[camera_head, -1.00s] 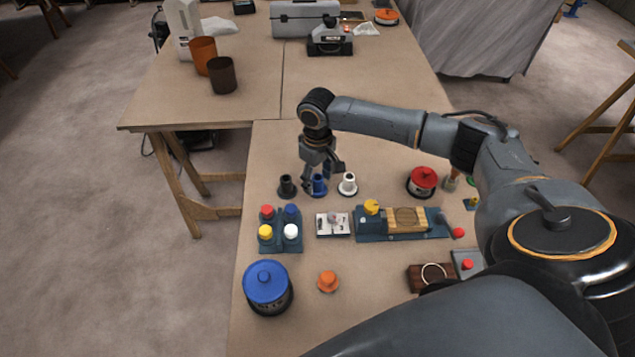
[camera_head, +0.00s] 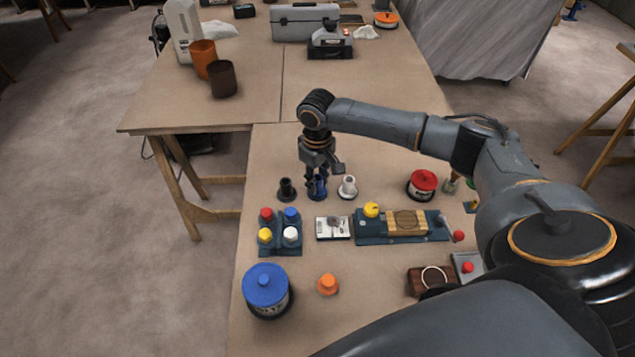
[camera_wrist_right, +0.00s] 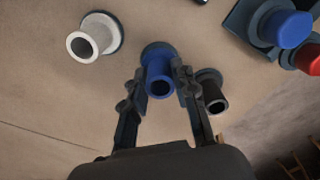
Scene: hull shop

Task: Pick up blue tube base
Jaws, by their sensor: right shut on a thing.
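The blue tube base (camera_head: 318,190) stands upright on the table between a black tube base (camera_head: 287,190) and a white tube base (camera_head: 348,188). In the right wrist view the blue tube base (camera_wrist_right: 159,80) sits between the two fingers of my right gripper (camera_wrist_right: 160,82), with its open top facing the camera. My right gripper (camera_head: 318,182) reaches down from above and is shut on the blue tube base, hiding part of it in the head view. The base still appears to be at table level. My left gripper does not show in these frames.
The black (camera_wrist_right: 211,92) and white (camera_wrist_right: 95,38) tube bases stand close on either side. Nearer are a rack with coloured caps (camera_head: 280,238), a small white tray (camera_head: 333,228), a blue board (camera_head: 402,240) and a blue-lidded jar (camera_head: 267,290).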

